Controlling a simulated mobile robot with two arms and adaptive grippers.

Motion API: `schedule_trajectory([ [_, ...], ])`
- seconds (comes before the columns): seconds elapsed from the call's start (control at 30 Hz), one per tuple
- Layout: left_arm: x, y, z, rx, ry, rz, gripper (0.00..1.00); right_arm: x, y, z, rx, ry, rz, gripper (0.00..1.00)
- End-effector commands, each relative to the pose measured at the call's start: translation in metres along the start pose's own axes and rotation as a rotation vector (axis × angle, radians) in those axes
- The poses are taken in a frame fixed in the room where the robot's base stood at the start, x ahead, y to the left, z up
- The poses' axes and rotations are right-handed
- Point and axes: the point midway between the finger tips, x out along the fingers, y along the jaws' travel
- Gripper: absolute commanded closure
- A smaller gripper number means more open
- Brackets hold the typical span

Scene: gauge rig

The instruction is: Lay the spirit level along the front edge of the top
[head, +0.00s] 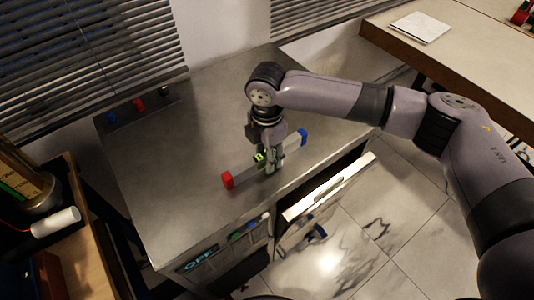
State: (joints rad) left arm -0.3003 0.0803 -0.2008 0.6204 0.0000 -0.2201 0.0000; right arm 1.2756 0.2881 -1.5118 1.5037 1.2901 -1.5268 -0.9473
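The spirit level (243,173) is a grey bar with a red end at the left, a blue end at the right and a green vial near its middle. It runs roughly parallel to the front edge of the grey top (190,205), a little back from it. My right gripper (271,165) points down over the level's middle and is shut on it, hiding part of the bar. I cannot tell whether the level touches the top. My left gripper is not in view.
Small red and blue items (138,104) sit on a strip at the top's back left. Below the front edge are a panel reading OFF (199,259) and an open drawer or door (328,188). A wooden bench with a white roll (55,222) stands left; another table (460,55) stands right.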

Motion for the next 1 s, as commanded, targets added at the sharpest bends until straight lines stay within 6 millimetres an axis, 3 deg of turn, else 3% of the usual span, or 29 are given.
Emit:
schedule_trajectory([
  [0.6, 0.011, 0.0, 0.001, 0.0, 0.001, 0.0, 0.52, -0.108, 0.001, 0.0, 0.0, 0.0, 0.002, 0.6],
  [1.0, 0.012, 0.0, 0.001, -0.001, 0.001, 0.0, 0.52, -0.121, 0.0, 0.0, 0.001, 0.0, 0.0, 0.6],
])
